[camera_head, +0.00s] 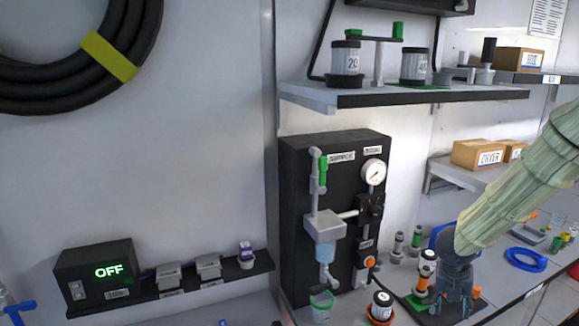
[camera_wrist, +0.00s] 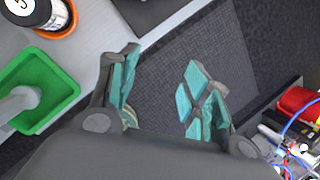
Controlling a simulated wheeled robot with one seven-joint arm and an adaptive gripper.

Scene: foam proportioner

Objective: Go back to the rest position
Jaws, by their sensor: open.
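My gripper (camera_head: 456,296) is at the lower right in the head view, at the end of my pale green sleeved arm, pointing down over the bench. It stands beside an orange and black fitting (camera_head: 425,270) on a dark base; the head view does not show clearly whether they touch. In the wrist view my gripper (camera_wrist: 160,92) has its two teal-padded fingers spread apart, with nothing between them. Dark textured floor shows below and between the fingers.
A black panel (camera_head: 290,190) with a gauge (camera_head: 374,172) stands left of my arm. A shelf (camera_head: 430,97) with labelled canisters hangs above. A green container (camera_wrist: 62,80) and an orange-rimmed canister (camera_wrist: 40,14) show in the wrist view. A box reading OFF (camera_head: 95,274) is at left.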

